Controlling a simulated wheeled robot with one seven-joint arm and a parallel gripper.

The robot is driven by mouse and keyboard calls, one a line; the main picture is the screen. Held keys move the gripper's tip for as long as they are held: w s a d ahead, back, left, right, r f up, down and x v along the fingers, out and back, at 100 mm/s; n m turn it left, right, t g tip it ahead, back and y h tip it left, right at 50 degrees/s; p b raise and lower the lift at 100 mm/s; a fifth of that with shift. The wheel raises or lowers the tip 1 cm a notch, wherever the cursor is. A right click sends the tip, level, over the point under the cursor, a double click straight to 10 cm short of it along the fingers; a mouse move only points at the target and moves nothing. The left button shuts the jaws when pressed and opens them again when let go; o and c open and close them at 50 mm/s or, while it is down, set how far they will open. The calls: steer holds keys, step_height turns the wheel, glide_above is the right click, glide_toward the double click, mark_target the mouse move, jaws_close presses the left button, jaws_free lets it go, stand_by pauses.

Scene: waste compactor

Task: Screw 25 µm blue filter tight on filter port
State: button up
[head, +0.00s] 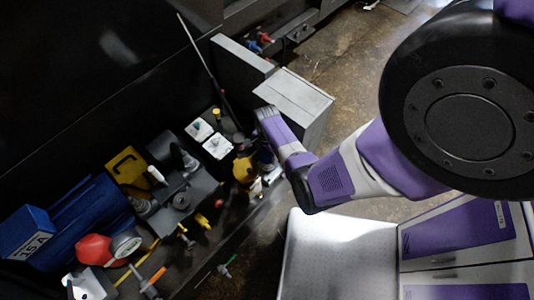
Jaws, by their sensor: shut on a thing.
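My gripper (268,172) is at the centre of the head view, under my purple and grey wrist, at the right end of the dark equipment. It is small and partly hidden by the wrist. It is shut on a small dark blue piece (265,157) that looks like the blue filter; its label cannot be read. A yellow part (243,168) is just left of the gripper. I cannot make out the filter port or tell whether the filter touches it.
A blue box (45,225) marked "15 A", a red part (93,249) and a yellow bracket (127,165) crowd the left. Brown floor (350,75) is open beyond.

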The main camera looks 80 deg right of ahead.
steer(key=m, duration=0.4)
steer(key=shift+m+p, duration=0.3)
steer(key=o, duration=1.6)
steer(key=shift+c, duration=0.3)
steer(key=n, duration=0.5)
steer(key=shift+d, duration=0.15)
steer(key=n, duration=0.5)
steer(key=shift+s+b, duration=0.1)
steer(key=shift+b, duration=0.2)
steer(key=n, duration=1)
steer(key=shift+n, duration=0.3)
